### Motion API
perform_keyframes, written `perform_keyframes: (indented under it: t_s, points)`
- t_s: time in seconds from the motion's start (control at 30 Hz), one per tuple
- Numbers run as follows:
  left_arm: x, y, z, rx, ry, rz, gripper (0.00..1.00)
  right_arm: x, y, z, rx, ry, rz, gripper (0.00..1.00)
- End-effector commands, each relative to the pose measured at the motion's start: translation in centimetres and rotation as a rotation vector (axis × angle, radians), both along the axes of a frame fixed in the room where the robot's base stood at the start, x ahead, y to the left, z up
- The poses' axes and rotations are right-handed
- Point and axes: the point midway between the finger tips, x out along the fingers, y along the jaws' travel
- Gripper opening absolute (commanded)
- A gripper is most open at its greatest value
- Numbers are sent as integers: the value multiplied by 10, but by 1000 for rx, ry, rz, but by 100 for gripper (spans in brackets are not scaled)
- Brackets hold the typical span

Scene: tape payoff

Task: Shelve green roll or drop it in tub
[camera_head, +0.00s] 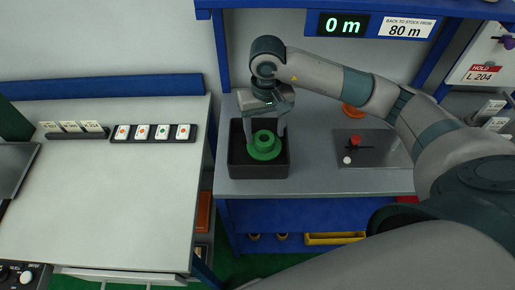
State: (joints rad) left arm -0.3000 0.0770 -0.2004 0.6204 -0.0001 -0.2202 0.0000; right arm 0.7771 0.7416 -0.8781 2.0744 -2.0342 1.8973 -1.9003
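A green roll (264,151) with a round hub sits within the outline of a dark open tub (259,171) on the grey bench. My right gripper (264,138) points down over the tub, with one finger at each side of the roll's upper part. Whether the fingers press on the roll or stand just clear of it cannot be told. The roll's underside is hidden, so whether it rests on the tub floor is unclear. A display (343,25) above the bench reads 0 m, beside a sign (407,28) reading "BACK TO STOCK FROM 80 m". My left gripper is out of view.
A grey plate (380,151) with a red-topped part (355,142) stands right of the tub. An orange object (353,110) lies behind it. A blue post (221,60) rises behind the tub.

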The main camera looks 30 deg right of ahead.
Motion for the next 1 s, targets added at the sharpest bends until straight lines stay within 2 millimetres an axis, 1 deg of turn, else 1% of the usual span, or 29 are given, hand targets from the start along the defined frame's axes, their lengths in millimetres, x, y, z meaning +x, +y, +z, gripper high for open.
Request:
perform_keyframes:
  t_s: [0.37,0.57,0.67,0.77,1.0]
  points:
    - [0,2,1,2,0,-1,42,0,0,1,0,0,0,68]
    - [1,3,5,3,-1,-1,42,1,0,14,0,-2,0,68]
    - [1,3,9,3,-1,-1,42,1,0,27,0,-3,0,68]
    - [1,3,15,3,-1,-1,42,1,0,44,-1,-4,1,68]
    - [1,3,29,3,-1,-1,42,1,0,92,-1,-4,1,68]
